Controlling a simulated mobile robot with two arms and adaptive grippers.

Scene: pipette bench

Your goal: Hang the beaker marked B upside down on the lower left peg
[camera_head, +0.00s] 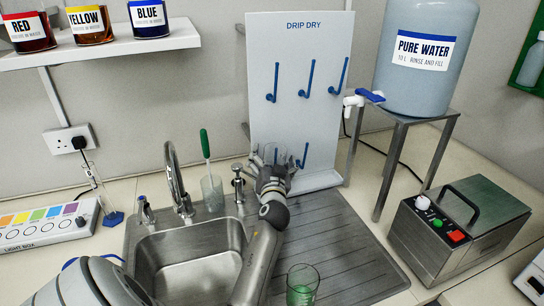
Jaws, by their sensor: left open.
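My left gripper (271,160) is open in front of the lower left part of the white drip dry board (318,122). A clear glass vessel (276,152), probably a beaker, shows faintly at its fingers, against the board. I cannot read a letter on it, nor tell whether it rests on a peg. The gripper hides most of the lower left peg. Blue pegs stand in an upper row, and another lower peg (303,156) shows just right of the gripper. Another glass beaker (302,284) with a green tint stands on the drainboard. My right gripper is not in view.
A metal sink (192,262) with a tap (176,180) lies left of my arm. A glass with a green-handled brush (212,190) stands behind it. A pure water tank (418,55) on a metal stand is at right. The ribbed drainboard (340,240) is mostly clear.

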